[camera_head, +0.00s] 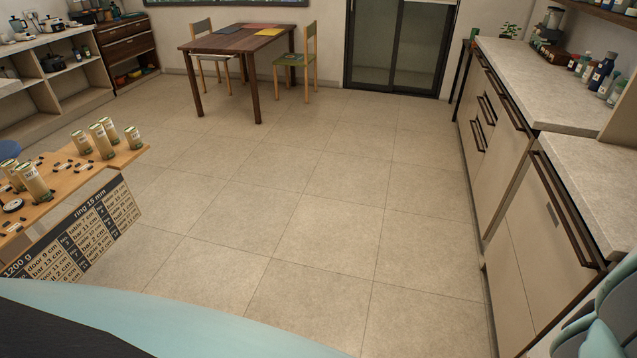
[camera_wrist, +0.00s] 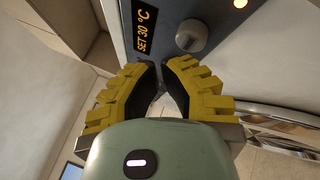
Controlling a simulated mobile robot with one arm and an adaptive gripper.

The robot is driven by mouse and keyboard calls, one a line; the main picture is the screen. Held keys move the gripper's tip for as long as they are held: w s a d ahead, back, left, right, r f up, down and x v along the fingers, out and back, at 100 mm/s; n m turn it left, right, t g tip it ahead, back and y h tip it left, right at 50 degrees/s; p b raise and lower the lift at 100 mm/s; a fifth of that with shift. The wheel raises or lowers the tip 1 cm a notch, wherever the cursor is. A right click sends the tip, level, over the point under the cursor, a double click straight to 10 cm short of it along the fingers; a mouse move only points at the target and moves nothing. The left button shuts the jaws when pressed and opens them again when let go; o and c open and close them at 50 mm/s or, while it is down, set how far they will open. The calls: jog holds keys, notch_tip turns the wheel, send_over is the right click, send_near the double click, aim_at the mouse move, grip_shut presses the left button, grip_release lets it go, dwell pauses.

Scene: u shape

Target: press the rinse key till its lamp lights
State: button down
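In the wrist view a dark grey control panel (camera_wrist: 215,20) lies ahead of the fingertips. It carries an orange display (camera_wrist: 147,30) reading "SET 30 °C" and a round grey knob or button (camera_wrist: 191,35) with no readable label. My gripper (camera_wrist: 161,66) has yellow fingers with black pads. Its tips are together, holding nothing visible, just below the display and the round control. Contact with the panel cannot be made out.
In the wrist view a shiny metal bar (camera_wrist: 275,112) runs to the right of the fingers. In the head view a counter (camera_head: 545,85) with drawers lines the right, a wooden table (camera_head: 235,38) stands at the back, and a lower board (camera_head: 75,175) holds cans. The tiled floor between is clear.

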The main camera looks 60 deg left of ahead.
jog(key=s+a, duration=0.3)
jog(key=shift+s+a, duration=0.15)
jog(key=shift+a, duration=0.25)
dwell(0.8)
